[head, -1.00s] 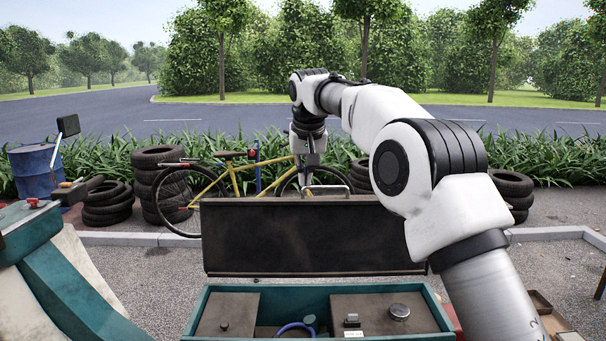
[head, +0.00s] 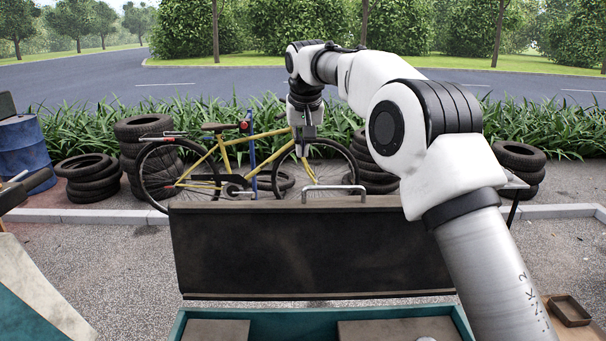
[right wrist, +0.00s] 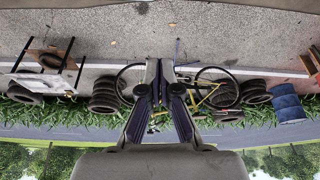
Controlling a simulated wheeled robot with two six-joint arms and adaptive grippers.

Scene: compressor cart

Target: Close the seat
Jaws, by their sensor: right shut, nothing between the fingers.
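The seat (head: 310,250) is a dark, worn panel standing raised, nearly upright, at the far side of the teal box (head: 290,325). A metal handle (head: 333,188) is on its top edge. My right gripper (head: 303,155) hangs pointing down, above the seat's top edge in the picture, left of the handle. It looks to be beyond the panel, but the exact gap is unclear. It is shut and empty; the right wrist view also shows its fingers together (right wrist: 161,68). The seat is not clearly visible in that view. My left gripper is not in view.
A yellow bicycle (head: 225,157), stacked tyres (head: 88,180) and a blue barrel (head: 22,155) stand behind the cart, before the plants. A small brown tray (head: 570,310) is at lower right. Bare gravel lies between the seat and the kerb.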

